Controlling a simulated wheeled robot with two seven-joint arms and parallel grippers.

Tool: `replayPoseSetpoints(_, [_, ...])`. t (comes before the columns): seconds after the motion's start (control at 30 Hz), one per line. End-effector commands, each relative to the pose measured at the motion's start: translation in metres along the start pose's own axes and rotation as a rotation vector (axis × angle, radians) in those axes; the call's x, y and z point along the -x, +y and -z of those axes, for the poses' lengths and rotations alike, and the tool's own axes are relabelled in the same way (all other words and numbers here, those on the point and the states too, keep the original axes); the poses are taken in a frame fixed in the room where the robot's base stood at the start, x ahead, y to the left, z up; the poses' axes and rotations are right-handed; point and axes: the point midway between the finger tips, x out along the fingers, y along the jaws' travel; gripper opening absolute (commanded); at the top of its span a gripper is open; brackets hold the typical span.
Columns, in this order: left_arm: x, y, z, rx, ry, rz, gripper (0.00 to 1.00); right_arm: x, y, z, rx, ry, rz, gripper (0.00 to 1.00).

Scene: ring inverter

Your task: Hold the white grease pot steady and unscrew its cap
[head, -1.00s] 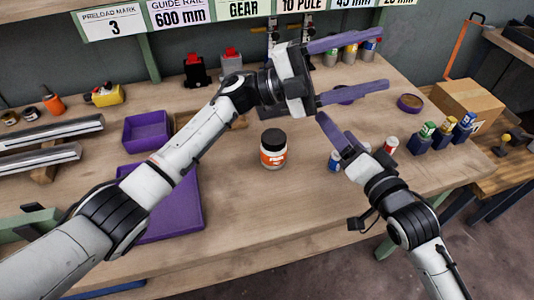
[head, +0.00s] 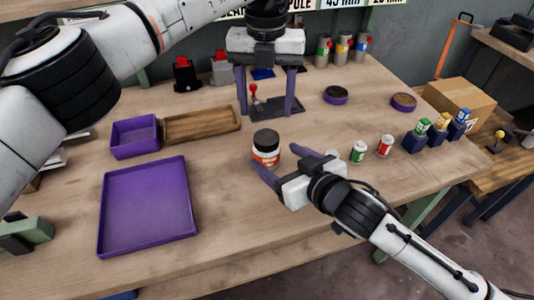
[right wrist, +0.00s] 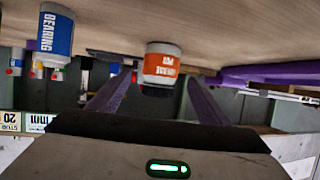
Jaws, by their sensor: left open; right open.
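The white grease pot (head: 266,158) stands upright on the bench, with an orange label and a black cap (head: 266,138) on it. It also shows in the right wrist view (right wrist: 160,66), upside down, between and just beyond the fingers. My right gripper (head: 277,161) is open, low, at the pot's near right side, with its fingertips reaching toward the pot. I cannot tell whether they touch it. My left gripper (head: 266,110) is open and empty, pointing down, behind and above the pot, apart from the cap.
Small cans, one green (head: 358,153) and one red (head: 384,146), stand right of the pot. A blue-labelled bearing can (right wrist: 54,36) shows in the right wrist view. A purple tray (head: 148,205) lies left. A dark fixture with a red knob (head: 253,88) stands behind, between the left fingers.

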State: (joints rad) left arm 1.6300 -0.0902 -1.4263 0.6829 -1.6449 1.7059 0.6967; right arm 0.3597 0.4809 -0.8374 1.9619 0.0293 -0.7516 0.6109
Motion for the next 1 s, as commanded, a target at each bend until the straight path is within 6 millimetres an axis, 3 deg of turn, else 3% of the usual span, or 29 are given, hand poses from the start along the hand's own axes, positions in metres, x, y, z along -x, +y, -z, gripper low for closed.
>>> replayPoseSetpoints(0.1, [0.0, -0.001, 0.0, -0.002, 0.001, 0.002, 0.6, -0.022, 0.0, 0.001, 0.0, 0.001, 0.0, 0.72])
replayPoseSetpoints(0.3, [0.0, -0.001, 0.0, -0.003, 0.001, 0.003, 0.6, -0.047, -0.001, 0.001, -0.002, 0.002, 0.001, 0.72])
replayPoseSetpoints(0.7, [0.0, -0.001, 0.0, -0.003, 0.001, 0.004, 0.6, -0.055, -0.001, 0.0, -0.001, 0.001, 0.001, 0.72])
replayPoseSetpoints(0.77, [0.0, -0.001, 0.0, -0.003, 0.001, 0.004, 0.6, -0.055, -0.001, 0.0, -0.001, 0.001, 0.002, 0.65])
replayPoseSetpoints(1.0, [0.0, -0.001, 0.0, -0.003, 0.001, 0.004, 0.6, -0.055, -0.001, 0.0, -0.001, 0.001, 0.001, 0.24])
